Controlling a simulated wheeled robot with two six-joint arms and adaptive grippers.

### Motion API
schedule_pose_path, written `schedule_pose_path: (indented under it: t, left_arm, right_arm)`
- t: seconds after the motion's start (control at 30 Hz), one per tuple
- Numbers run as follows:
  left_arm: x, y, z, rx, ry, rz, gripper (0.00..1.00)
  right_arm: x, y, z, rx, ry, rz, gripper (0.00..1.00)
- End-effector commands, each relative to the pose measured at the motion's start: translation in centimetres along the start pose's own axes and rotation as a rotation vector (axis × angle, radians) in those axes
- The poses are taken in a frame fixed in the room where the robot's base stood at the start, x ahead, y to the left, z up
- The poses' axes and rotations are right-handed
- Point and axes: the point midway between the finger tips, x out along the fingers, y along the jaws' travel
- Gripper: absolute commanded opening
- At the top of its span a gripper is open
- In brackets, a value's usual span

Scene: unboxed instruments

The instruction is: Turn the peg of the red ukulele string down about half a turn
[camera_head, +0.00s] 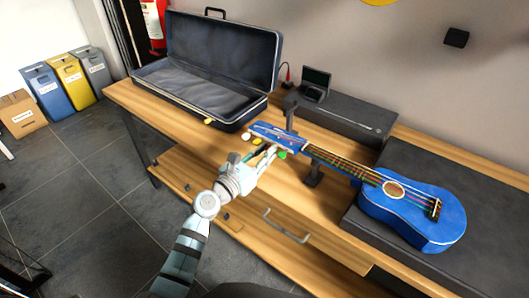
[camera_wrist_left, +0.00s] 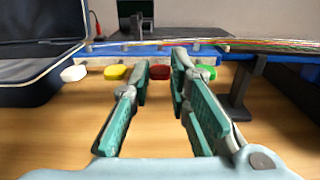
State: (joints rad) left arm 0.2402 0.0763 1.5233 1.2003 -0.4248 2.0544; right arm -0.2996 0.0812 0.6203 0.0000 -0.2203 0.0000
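The blue ukulele (camera_head: 440,221) lies on its back with its neck pointing left, and its headstock (camera_head: 272,131) is near the case. In the left wrist view, white (camera_wrist_left: 73,73), yellow (camera_wrist_left: 115,72), red (camera_wrist_left: 160,71) and green (camera_wrist_left: 207,72) pegs stick out along the headstock's near edge. My left gripper (camera_wrist_left: 160,74) is open, with its fingertips on either side of the red peg and slight gaps showing. In the head view the left gripper (camera_head: 264,155) is at the headstock's near side and hides the red peg. My right gripper is not in view.
An open dark case (camera_head: 150,72) stands left of the headstock. A dark stand (camera_head: 313,174) holds the neck, and a grey mat (camera_head: 385,229) lies under the body. A small screen device (camera_head: 315,84) sits on a dark box (camera_head: 350,117) behind. The table front (camera_head: 185,139) is clear.

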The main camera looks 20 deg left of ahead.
Motion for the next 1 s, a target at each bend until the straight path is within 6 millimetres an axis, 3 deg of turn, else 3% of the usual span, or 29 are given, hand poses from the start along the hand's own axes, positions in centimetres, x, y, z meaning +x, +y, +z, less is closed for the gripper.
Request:
schedule_pose_path:
  t: [0.47, 1.0]
  left_arm:
    - [-0.02, -0.01, -0.05, 0.109, 0.0, 0.0, 0.0]
    - [-0.02, -0.05, -0.15, 0.577, 0.0, -0.001, 0.0]
  right_arm:
    - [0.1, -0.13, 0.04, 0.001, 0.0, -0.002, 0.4]
    - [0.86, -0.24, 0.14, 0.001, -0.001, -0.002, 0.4]
